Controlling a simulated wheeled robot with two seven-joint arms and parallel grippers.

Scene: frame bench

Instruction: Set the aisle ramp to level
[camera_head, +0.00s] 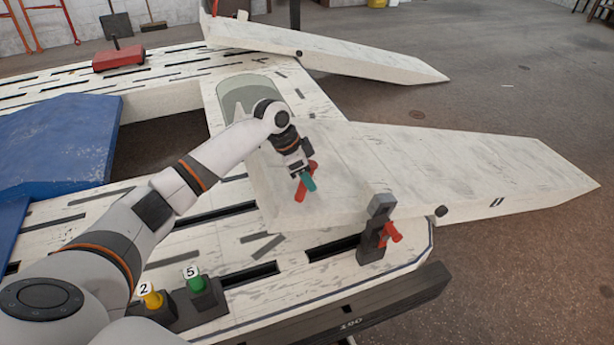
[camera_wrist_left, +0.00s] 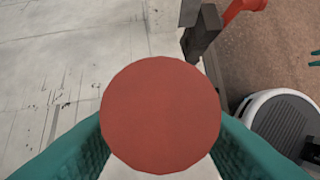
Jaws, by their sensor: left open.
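A long white ramp (camera_head: 470,165) reaches right from the bench frame, its far end near the floor. A similar ramp (camera_head: 340,60) lies behind it. No label shows which is the aisle ramp. My left gripper (camera_head: 308,182) is over the near ramp's left part, its teal fingers open around or beside a red handle (camera_head: 300,193). In the left wrist view, the handle's round red end (camera_wrist_left: 160,118) fills the space between the fingers; contact cannot be told. A dark post (camera_head: 376,228) at the frame's front corner carries a red lever (camera_head: 391,234).
Yellow knob 2 (camera_head: 152,299) and green knob 5 (camera_head: 193,279) stand on dark blocks at the front. A blue panel (camera_head: 60,145) lies left, and a red block (camera_head: 118,57) sits at the back. Floor at right is clear.

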